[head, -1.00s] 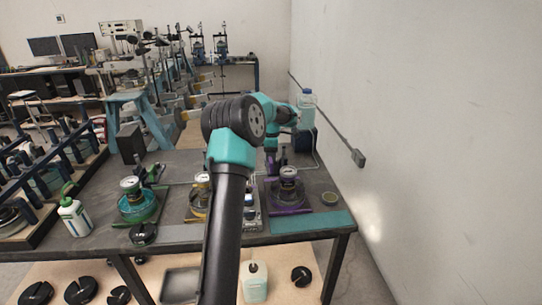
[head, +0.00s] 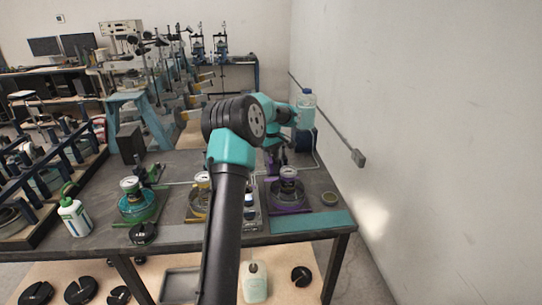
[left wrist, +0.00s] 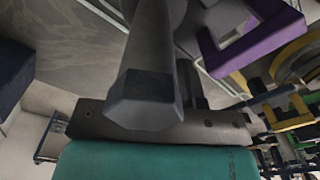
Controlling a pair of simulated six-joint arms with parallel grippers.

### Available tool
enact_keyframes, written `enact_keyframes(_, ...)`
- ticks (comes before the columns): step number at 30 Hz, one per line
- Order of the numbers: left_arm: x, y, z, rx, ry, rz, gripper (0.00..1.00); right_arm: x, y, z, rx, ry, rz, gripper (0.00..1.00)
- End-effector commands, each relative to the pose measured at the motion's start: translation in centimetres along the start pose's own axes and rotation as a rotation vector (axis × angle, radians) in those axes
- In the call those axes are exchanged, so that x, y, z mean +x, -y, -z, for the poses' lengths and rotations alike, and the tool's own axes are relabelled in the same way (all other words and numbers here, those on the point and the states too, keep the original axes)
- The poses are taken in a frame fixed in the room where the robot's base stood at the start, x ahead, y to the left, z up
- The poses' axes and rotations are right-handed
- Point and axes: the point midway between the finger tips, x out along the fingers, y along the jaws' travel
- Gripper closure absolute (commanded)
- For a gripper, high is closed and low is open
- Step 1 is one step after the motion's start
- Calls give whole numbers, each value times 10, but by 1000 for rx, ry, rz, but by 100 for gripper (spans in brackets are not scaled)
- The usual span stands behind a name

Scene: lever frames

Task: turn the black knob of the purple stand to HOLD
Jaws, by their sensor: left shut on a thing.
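The purple stand (head: 290,208) is on the dark table near its right end, with a round gauge (head: 288,173) on top. Its purple frame also shows at the upper right of the left wrist view (left wrist: 262,40). My left gripper (head: 272,160) is at the back of this stand, small and partly hidden by my arm. In the left wrist view a grey faceted finger fills the middle. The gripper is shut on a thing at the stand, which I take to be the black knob. The knob and any HOLD mark are hidden or too small to read. My right gripper is out of view.
A green stand (head: 137,207) and a yellow stand (head: 196,206) are to the left. A small round tin (head: 329,198) and a teal mat (head: 315,222) are close on the right. A clear bottle (head: 306,105) stands behind. A wall bounds the right side.

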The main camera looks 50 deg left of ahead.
Motion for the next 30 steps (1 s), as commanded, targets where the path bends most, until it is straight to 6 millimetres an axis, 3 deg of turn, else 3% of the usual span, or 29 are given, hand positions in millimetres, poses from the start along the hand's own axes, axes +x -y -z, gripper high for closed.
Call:
enact_keyframes(12, -1, 0, 0, 251, -1, -2, 93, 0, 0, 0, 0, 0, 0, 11)
enact_keyframes(29, -1, 0, 0, 290, -2, -2, 93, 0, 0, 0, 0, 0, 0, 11)
enact_keyframes(30, -1, 0, 0, 290, -2, -2, 66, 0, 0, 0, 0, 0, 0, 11)
